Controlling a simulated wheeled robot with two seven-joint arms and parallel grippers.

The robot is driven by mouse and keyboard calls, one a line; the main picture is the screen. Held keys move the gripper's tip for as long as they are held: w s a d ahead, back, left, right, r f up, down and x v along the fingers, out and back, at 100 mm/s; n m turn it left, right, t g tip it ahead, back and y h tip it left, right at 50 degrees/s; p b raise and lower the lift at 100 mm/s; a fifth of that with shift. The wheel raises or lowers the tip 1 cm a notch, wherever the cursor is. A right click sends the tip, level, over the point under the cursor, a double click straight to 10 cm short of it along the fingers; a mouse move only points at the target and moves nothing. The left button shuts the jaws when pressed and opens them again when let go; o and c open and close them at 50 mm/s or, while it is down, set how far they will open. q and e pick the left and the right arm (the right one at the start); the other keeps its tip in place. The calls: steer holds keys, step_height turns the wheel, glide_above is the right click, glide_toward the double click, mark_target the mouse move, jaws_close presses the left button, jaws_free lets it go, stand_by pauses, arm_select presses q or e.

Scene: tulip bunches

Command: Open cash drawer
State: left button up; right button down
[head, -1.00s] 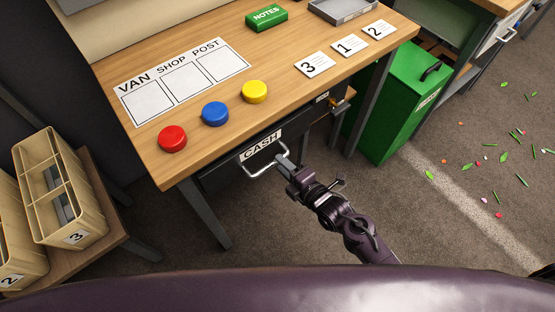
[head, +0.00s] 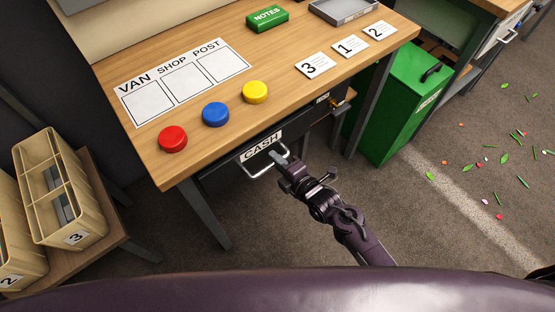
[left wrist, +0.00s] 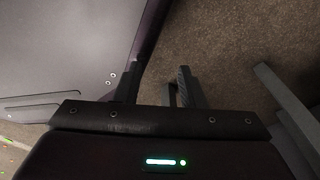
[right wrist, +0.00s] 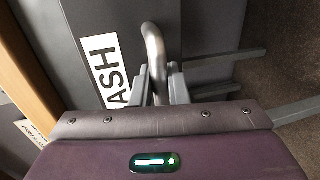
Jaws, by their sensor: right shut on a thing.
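The cash drawer (head: 225,167) is a dark front under the wooden table's near edge, with a white CASH label (head: 261,147) and a silver bar handle (head: 252,171). Its front sits close under the tabletop and no drawer inside shows. My right gripper (head: 281,159) is shut on the right part of the handle. In the right wrist view, the handle (right wrist: 154,45) runs down between the two fingers (right wrist: 157,88), beside the label (right wrist: 105,70). My left gripper (left wrist: 158,88) shows only in its own wrist view, its fingers apart and empty above the carpet.
On the tabletop (head: 190,135) are red (head: 173,138), blue (head: 215,114) and yellow (head: 255,92) buttons and number cards. A green bin (head: 400,105) stands right of the table leg. Tan crates (head: 60,190) stand at left. Carpet at right holds scattered petals and leaves.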

steer(key=shift+s, duration=0.1)
